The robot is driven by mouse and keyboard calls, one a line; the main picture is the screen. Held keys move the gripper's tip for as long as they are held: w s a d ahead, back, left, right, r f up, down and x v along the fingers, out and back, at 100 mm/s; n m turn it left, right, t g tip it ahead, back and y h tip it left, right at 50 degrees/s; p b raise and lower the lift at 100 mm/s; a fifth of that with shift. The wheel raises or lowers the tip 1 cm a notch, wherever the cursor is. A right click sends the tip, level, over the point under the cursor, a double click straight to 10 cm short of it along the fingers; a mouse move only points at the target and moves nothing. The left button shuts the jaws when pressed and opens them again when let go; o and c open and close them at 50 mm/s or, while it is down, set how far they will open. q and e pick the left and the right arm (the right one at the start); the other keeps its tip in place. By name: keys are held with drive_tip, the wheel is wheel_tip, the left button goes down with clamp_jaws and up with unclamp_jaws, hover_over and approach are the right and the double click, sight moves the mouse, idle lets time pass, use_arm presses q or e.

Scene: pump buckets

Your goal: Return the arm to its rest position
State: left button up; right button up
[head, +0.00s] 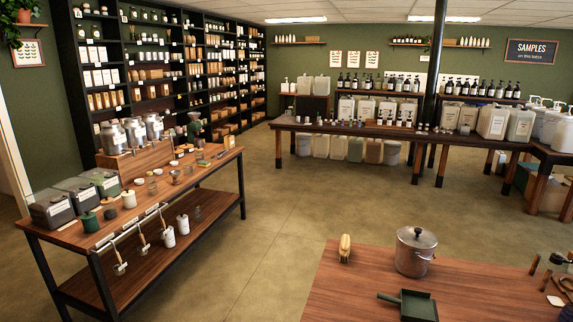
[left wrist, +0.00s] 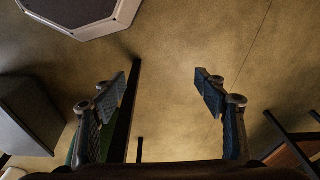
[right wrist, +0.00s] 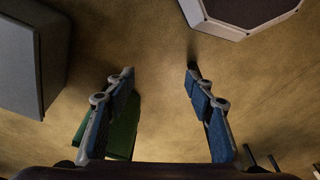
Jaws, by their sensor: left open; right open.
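My left gripper (left wrist: 160,78) shows in the left wrist view with its two fingers wide apart and nothing between them. Bare floor lies beyond the fingertips. My right gripper (right wrist: 159,73) shows in the right wrist view, also open and empty over bare floor. Both grippers touch nothing that I can see. Neither arm nor gripper appears in the head view, so their pose relative to the tables cannot be told from there.
A wooden table (head: 345,300) at the front right holds a metal pot (head: 415,252), a brush (head: 345,247) and a dark green dustpan (head: 412,305). A two-tier table (head: 75,236) with jars stands at left. Long counters with pump bottles line the back. The floor (head: 290,200) between is clear.

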use_arm(q)
drive_tip(key=s+a+f+g+b, duration=0.1)
drive_tip(key=s+f+b, duration=0.3)
drive_tip(key=s+f, duration=1.1)
wheel_tip(320, 180, down, 2)
drive_tip(key=shift+a+f, duration=0.25)
drive_tip(key=shift+a, duration=0.65)
use_arm(e)
drive_tip(key=s+d+f+g, duration=0.1)
drive_tip(key=s+d+f, duration=0.1)
drive_tip(key=s+f, duration=1.3)
wheel_tip(320, 180, down, 2)
drive_tip(key=shift+d+f, duration=0.25)
drive_tip(key=shift+d, duration=0.15)
